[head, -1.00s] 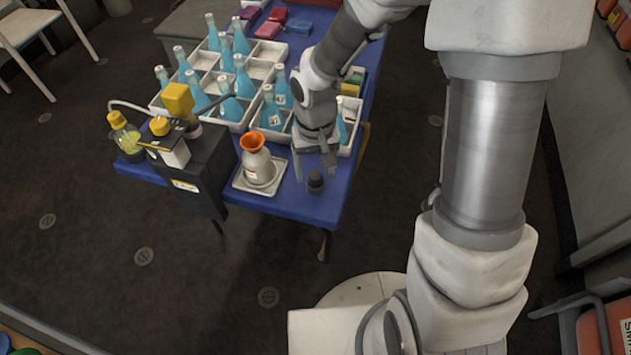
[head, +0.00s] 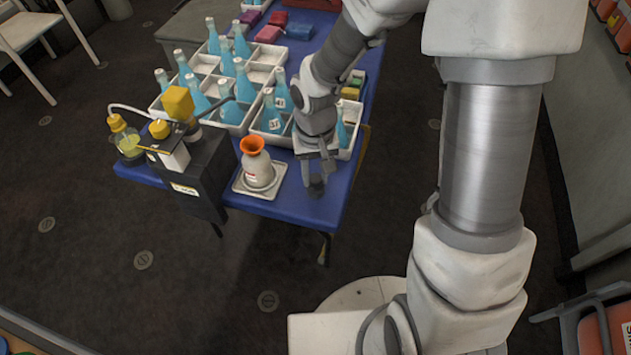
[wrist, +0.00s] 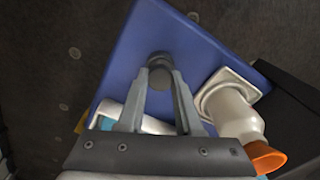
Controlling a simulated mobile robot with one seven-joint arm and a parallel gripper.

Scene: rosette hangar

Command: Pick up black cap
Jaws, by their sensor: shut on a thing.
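The black cap (wrist: 159,76) is between the fingertips of my gripper (wrist: 160,72) in the wrist view, near a corner of the blue table. In the head view the cap (head: 316,186) is a small dark shape at the tips of my gripper (head: 318,178), partly hidden by the fingers. My gripper points down and is shut on the cap. The cap is at or very near the table top; I cannot tell whether it touches it.
A white bottle with an orange funnel (head: 256,160) stands on a square tray (head: 239,187) just left of my gripper. White crates (head: 233,126) with several blue bottles are behind. A black machine with yellow parts (head: 205,165) is at left. The table (head: 310,208) is bare at the front corner.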

